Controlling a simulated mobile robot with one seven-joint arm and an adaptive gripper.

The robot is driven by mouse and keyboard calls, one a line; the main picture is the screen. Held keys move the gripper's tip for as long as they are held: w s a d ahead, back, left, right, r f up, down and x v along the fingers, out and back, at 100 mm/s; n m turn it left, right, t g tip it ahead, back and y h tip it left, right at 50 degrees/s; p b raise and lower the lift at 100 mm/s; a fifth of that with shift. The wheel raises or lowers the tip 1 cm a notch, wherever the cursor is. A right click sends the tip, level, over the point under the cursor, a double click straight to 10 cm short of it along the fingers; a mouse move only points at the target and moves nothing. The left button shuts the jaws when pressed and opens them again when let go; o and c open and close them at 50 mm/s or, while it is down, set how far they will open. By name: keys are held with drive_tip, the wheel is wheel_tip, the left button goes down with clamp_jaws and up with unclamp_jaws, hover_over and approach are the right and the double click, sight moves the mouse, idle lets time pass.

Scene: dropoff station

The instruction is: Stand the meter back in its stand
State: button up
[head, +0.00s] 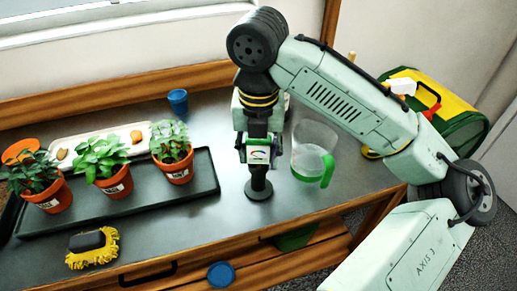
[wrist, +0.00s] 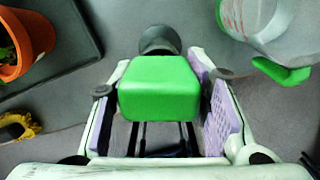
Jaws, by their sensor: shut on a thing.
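The meter is a small block with a white and green face (head: 259,155) in the head view. Its bright green end (wrist: 158,88) fills the middle of the wrist view. My gripper (head: 257,146) is shut on it, with one finger on each side. The stand has a dark round base (head: 259,190) on the grey bench, directly below the meter in the head view. A dark round part of it (wrist: 160,38) shows just beyond the green end in the wrist view. The meter hides much of the stand there; I cannot tell whether the two touch.
A clear jug (head: 313,140) with a green handle stands close right of the stand. Three potted plants (head: 115,185) stand on a black tray (head: 205,180) to the left. A blue cup (head: 178,103) stands behind; a yellow brush (head: 95,248) lies at front left.

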drive_tip(key=o, duration=1.4)
drive_tip(key=shift+c, duration=0.2)
